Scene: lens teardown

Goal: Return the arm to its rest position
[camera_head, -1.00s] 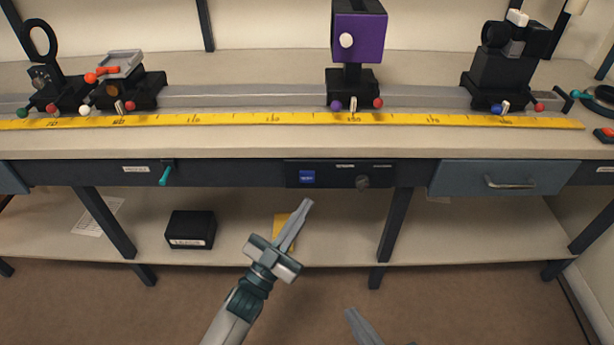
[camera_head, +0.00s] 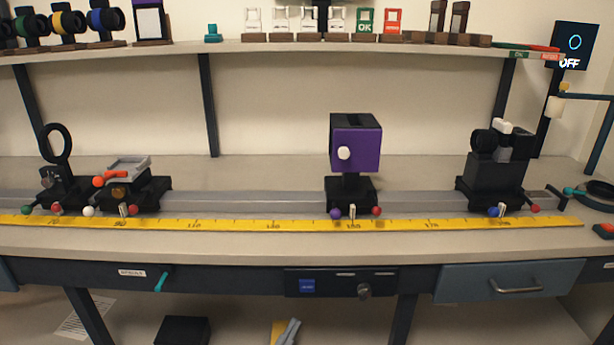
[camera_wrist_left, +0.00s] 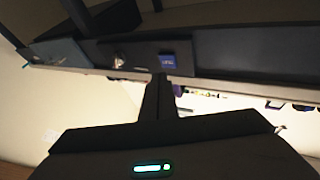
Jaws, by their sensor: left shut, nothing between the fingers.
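The fingers are below the bench top and apart from the bench front. The rest of the left arm is out of the head view. My right gripper is not in view.
The bench carries a rail with a purple box (camera_head: 354,150), a black mount (camera_head: 495,180) and a clamp carriage (camera_head: 130,188). A yellow ruler (camera_head: 230,224) runs along the front. Under the top are a drawer (camera_head: 470,283) and a black box (camera_head: 182,331).

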